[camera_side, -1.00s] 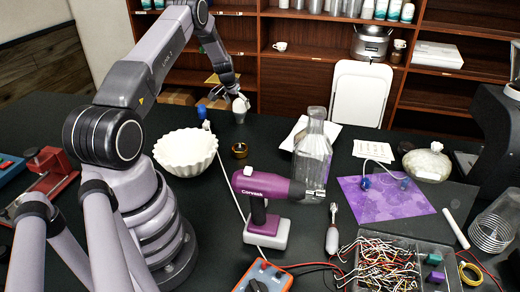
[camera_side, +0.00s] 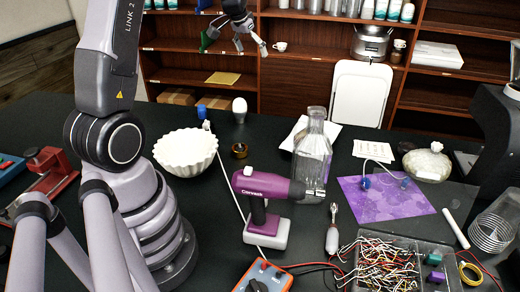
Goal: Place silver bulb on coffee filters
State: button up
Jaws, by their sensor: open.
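A pale silver-white bulb (camera_side: 240,106) stands upright on the dark table, behind a small dark ring-shaped item. The coffee filters (camera_side: 186,160), a white fluted stack shaped like a bowl, sit to the left of the bulb and nearer the camera. Nothing shows inside the filters. My gripper (camera_side: 250,46) is open and empty, high above the bulb in the picture, with the shelves behind it. It is clear of both the bulb and the filters.
A blue bulb-like item (camera_side: 202,113) stands just left of the silver bulb. A purple drill (camera_side: 262,192) and glass bottle (camera_side: 313,150) stand to the right. The small ring (camera_side: 239,151) lies between filters and bottle. Shelves (camera_side: 290,42) line the back.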

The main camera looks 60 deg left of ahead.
jog(key=s+d+r+m, duration=0.1)
jog(key=s+d+r, duration=0.25)
jog(key=d, duration=0.25)
jog(key=s+d+r, duration=0.2)
jog(key=d+r, duration=0.2)
jog(key=d, duration=0.2)
jog(key=s+d+r+m, duration=0.1)
jog(key=s+d, duration=0.5)
jog(key=s, duration=0.4)
jog(key=s+d+r+m+t+h, duration=0.1)
jog(key=s+d, duration=0.5)
jog(key=s, duration=0.4)
jog(key=shift+d+m, duration=0.25)
jog(key=shift+m, duration=0.15)
jog(key=shift+o, duration=0.4)
jog(key=shift+s+f, duration=0.2)
jog(key=shift+s, duration=0.2)
